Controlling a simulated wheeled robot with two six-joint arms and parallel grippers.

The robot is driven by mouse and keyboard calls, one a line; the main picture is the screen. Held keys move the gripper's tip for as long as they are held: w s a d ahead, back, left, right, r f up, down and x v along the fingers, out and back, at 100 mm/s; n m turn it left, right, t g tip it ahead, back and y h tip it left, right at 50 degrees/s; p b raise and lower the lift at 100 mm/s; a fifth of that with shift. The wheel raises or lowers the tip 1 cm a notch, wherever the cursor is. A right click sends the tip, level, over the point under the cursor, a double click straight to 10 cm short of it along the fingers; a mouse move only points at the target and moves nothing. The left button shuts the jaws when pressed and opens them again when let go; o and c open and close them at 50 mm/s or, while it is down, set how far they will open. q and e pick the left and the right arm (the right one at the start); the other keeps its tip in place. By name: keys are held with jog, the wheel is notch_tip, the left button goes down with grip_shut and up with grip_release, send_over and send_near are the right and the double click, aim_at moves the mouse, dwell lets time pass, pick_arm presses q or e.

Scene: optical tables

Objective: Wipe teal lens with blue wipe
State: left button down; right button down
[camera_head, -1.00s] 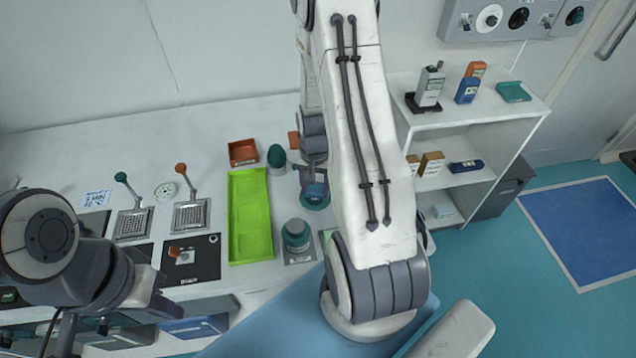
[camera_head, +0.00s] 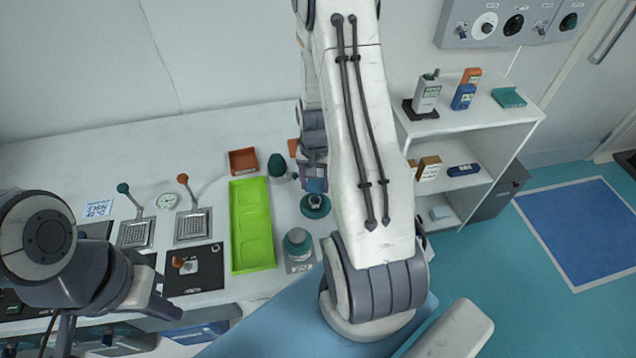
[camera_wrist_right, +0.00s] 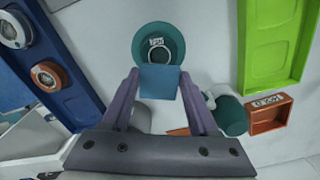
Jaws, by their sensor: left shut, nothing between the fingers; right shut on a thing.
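The teal lens (camera_head: 315,206) is a round teal piece on the white bench, right of the green tray. In the right wrist view the teal lens (camera_wrist_right: 171,29) shows a dark centre and a small label. My right gripper (camera_head: 314,172) is shut on the blue wipe (camera_head: 315,185), a small flat square. In the right wrist view the wipe (camera_wrist_right: 160,82) sits between the fingertips and overlaps the lens's near edge; I cannot tell if they touch. My left gripper (camera_head: 168,310) is shut and empty at the bench's front left, far from the lens.
A green tray (camera_head: 250,228), an orange box (camera_head: 243,161), a dark teal egg-shaped piece (camera_head: 277,166) and a teal-topped jar (camera_head: 297,243) stand close by. Joysticks and a black plate (camera_head: 194,280) lie left. A white shelf (camera_head: 470,125) stands right.

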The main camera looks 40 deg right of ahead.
notch_tip(320, 180, up, 2)
jog(key=shift+r+p, duration=0.1)
jog(key=shift+p, duration=0.5)
jog(key=shift+r+p, duration=1)
jog(key=shift+r, duration=0.15)
jog(key=shift+f, duration=0.1)
